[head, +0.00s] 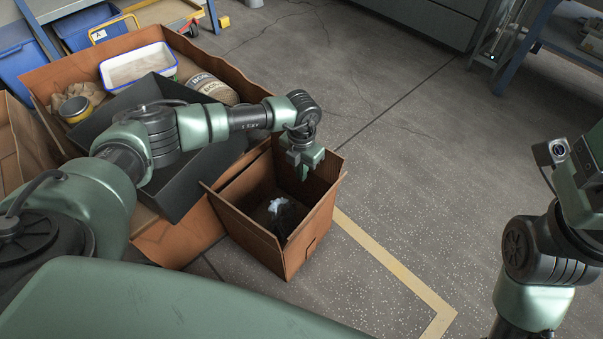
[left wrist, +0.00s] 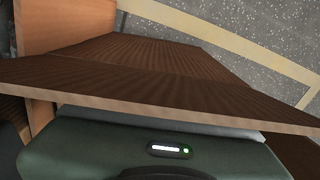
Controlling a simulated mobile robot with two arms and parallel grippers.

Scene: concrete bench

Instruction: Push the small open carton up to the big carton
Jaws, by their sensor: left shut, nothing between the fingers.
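The small open carton (head: 302,252) stands upright on the floor, brown, with a white-and-dark item inside. The big carton (head: 185,238) is just left of it, open and filled. Their facing sides are very close; my view does not settle whether they touch. My left gripper (head: 304,172) is shut and empty, pointing down at the small carton's far right wall, its tips partly inside the opening. The left wrist view shows brown carton walls (left wrist: 150,65) close up, with the fingertips hidden. My right arm's wrist (head: 583,180) is at the right edge; its fingers do not show.
Blue bins (head: 18,72) stand at the left. A yellow floor line (head: 395,272) runs right of the small carton, where the floor is clear.

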